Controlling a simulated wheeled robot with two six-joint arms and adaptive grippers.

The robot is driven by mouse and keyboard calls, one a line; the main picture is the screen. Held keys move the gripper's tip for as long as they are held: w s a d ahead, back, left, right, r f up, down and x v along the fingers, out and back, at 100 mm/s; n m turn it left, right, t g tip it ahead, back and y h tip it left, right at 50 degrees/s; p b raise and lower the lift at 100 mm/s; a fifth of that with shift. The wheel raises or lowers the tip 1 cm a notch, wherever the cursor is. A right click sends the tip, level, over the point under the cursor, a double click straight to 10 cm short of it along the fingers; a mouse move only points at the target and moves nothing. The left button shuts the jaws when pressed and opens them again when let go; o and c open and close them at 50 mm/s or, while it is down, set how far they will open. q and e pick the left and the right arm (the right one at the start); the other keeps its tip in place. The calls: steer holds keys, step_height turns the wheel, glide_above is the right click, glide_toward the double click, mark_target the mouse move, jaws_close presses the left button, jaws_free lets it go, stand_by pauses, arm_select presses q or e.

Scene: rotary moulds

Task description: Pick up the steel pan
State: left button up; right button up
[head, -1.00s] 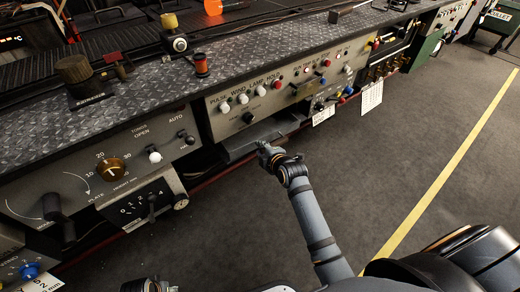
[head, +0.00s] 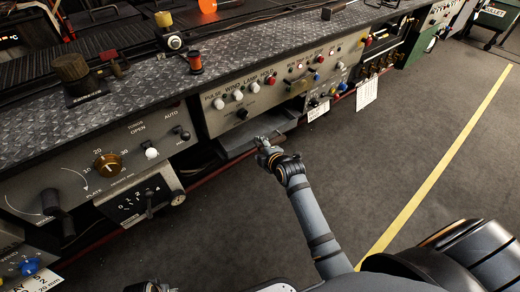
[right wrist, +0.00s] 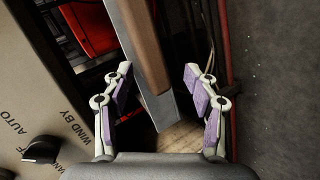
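The steel pan (head: 257,137) is a shallow grey tray jutting out below the front panel in the head view. My right gripper (head: 264,146) is at the pan's front edge. In the right wrist view my right gripper (right wrist: 158,82) is open, with its two fingers apart. A grey metal edge (right wrist: 162,112), seemingly the pan's, and a brown bar lie in line with the gap between them. I cannot tell whether the fingers touch it. Only a dark piece of what seems my left gripper (head: 152,286) shows at the bottom edge; its fingers are hidden.
The control panel (head: 225,108) with knobs and coloured buttons stands above the pan. A second panel (head: 90,170) with dials is at left. White paper tags (head: 367,93) hang at right. Grey floor with a yellow line (head: 440,165) is open at right.

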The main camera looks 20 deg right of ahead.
steer(key=shift+r, duration=0.1)
steer(key=shift+s+r, duration=0.1)
steer(key=shift+s, duration=0.05)
steer(key=v, duration=1.1)
steer(key=shift+s+r, duration=0.15)
steer(key=shift+s, duration=0.15)
steer(key=shift+d, duration=0.15)
